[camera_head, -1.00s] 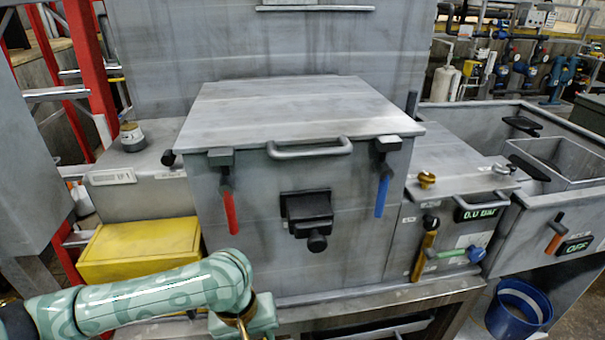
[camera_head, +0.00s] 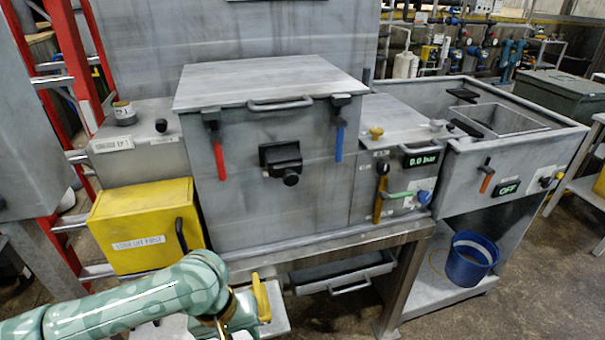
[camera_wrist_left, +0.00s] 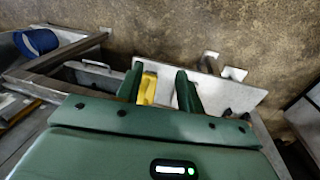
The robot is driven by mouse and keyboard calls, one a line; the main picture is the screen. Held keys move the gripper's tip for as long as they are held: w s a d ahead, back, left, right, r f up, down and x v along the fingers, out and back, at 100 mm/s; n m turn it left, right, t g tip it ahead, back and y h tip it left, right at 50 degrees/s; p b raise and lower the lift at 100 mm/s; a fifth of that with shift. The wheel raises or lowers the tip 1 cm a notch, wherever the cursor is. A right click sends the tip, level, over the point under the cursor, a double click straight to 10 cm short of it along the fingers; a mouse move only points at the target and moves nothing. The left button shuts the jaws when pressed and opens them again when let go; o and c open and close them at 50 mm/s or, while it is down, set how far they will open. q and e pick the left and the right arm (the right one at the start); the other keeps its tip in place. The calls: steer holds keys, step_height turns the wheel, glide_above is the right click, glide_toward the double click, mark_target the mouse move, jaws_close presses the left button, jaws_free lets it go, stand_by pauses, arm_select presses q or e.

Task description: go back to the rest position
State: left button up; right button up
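The waste compactor (camera_head: 300,200) stands in the middle of the head view, its lid down and the red handle (camera_head: 218,158) and blue handle (camera_head: 339,143) hanging at its front. My left gripper (camera_head: 240,312) is low in the head view, in front of the bench and mostly hidden by its own wrist. In the left wrist view my left gripper (camera_wrist_left: 160,82) has its two fingers apart. A yellow handle (camera_wrist_left: 148,88) shows in the gap, beyond the fingers and apparently not clamped. This looks like the yellow handle (camera_head: 262,299) beside the gripper. My right gripper is not in view.
A yellow box (camera_head: 145,225) is left of the compactor. A control panel (camera_head: 400,185) reads 0.0 bar; a screen further right reads OFF (camera_head: 508,189). A drawer (camera_head: 345,273) sits under the bench. A blue bucket (camera_head: 470,260) stands on a low shelf. Floor is clear at right.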

arm_select(q)
steer(key=s+d+m+t+h, duration=0.1)
steer(key=d+m+t+h, duration=0.1)
steer(key=d+m+t, duration=0.3)
steer(key=s+a+m+y, duration=0.2)
steer(key=s+a+y, duration=0.25)
steer(key=a, duration=0.65)
steer(key=s+a+m+y, duration=0.35)
steer(key=s+a, duration=0.25)
steer(key=a, duration=0.6)
steer(key=s+d+f+n+g+h, duration=0.1)
steer(key=s+d+f, duration=0.1)
steer(key=f, duration=0.7)
steer(key=s+d+f+g+h, duration=0.1)
steer(key=s+f, duration=0.1)
steer(key=f, duration=0.8)
steer(key=s+d+f+n+h, duration=0.1)
steer(key=s+d+f, duration=0.15)
steer(key=f, duration=0.65)
steer(key=s+f+n+g, duration=0.1)
steer(key=s+f, duration=0.5)
steer(key=s, duration=0.3)
steer(key=s+f+n+g+h, duration=0.1)
steer(key=s+f+g, duration=0.1)
steer(key=s+f, duration=0.5)
steer(key=s+a, duration=0.1)
steer(key=s, duration=0.2)
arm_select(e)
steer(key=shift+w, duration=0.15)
